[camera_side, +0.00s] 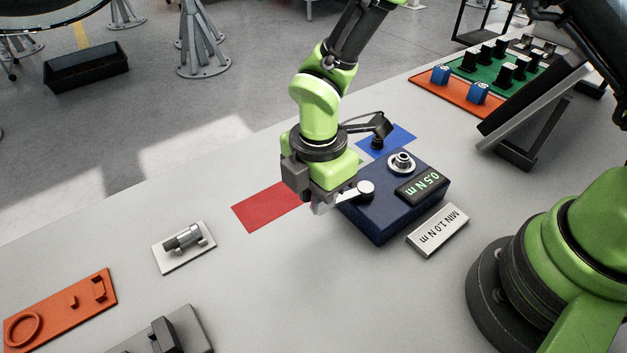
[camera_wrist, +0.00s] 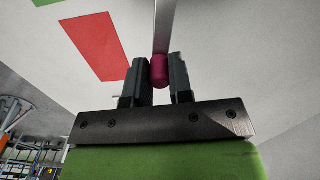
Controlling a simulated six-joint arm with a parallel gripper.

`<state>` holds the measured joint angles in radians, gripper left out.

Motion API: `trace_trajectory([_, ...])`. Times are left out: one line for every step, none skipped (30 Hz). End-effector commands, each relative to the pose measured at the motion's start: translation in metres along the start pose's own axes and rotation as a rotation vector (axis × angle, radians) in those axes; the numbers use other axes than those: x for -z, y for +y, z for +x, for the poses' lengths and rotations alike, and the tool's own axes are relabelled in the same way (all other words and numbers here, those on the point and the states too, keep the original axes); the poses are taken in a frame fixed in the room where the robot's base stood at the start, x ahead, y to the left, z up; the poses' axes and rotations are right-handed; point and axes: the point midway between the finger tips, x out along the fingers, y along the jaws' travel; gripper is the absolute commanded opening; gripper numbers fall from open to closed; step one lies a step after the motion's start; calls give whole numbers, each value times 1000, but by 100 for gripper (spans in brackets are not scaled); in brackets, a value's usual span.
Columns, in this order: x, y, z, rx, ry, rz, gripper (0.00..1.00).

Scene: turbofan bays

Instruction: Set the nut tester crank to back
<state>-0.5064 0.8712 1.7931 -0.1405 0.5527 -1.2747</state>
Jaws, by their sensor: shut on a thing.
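The nut tester (camera_side: 385,222) is a dark blue box on the bench, with a round metal nut seat (camera_side: 401,162) on top and a display (camera_side: 421,187) reading 0.5 N m. The crank's pale hub (camera_side: 366,188) shows at the tester's left side. My gripper (camera_side: 322,204) is low beside that side, and its body hides most of the crank. In the wrist view, my gripper (camera_wrist: 160,72) is shut on the magenta crank knob (camera_wrist: 160,66). The grey crank arm (camera_wrist: 163,25) runs up from the knob, out of the frame.
A red mat (camera_side: 262,209) lies left of my gripper and a blue mat (camera_side: 402,135) behind the tester. A "MIN 1.0 N m" sign (camera_side: 439,230) stands in front right. A white plate with a metal part (camera_side: 184,247) and an orange tray (camera_side: 62,310) lie left.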

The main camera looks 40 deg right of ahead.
Motion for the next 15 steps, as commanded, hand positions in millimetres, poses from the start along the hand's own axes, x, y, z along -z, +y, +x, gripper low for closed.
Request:
trace_trajectory([1, -3, 0, 1, 0, -32, 0])
trace_trajectory([1, -5, 0, 1, 0, -51, 0])
trace_trajectory([2, -7, 0, 1, 0, -74, 0])
trace_trajectory([2, -8, 0, 0, 0, -90, 0])
trace_trajectory([2, -9, 0, 1, 0, -104, 0])
trace_trajectory([2, -11, 0, 2, -1, -123, 0])
trace_trajectory([2, -12, 0, 2, -1, -135, 0])
trace_trajectory([2, -13, 0, 1, -1, -146, 0])
trace_trajectory([2, -14, 0, 1, -1, -160, 0])
trace_trajectory([2, -14, 0, 0, -1, -169, 0])
trace_trajectory([2, -15, 0, 1, -1, -176, 0])
trace_trajectory([2, -16, 0, 1, -1, -185, 0])
trace_trajectory([2, -16, 0, 1, -1, -191, 0])
trace_trajectory([2, -17, 0, 1, -1, -196, 0])
trace_trajectory([2, -17, 0, 1, -1, -201, 0])
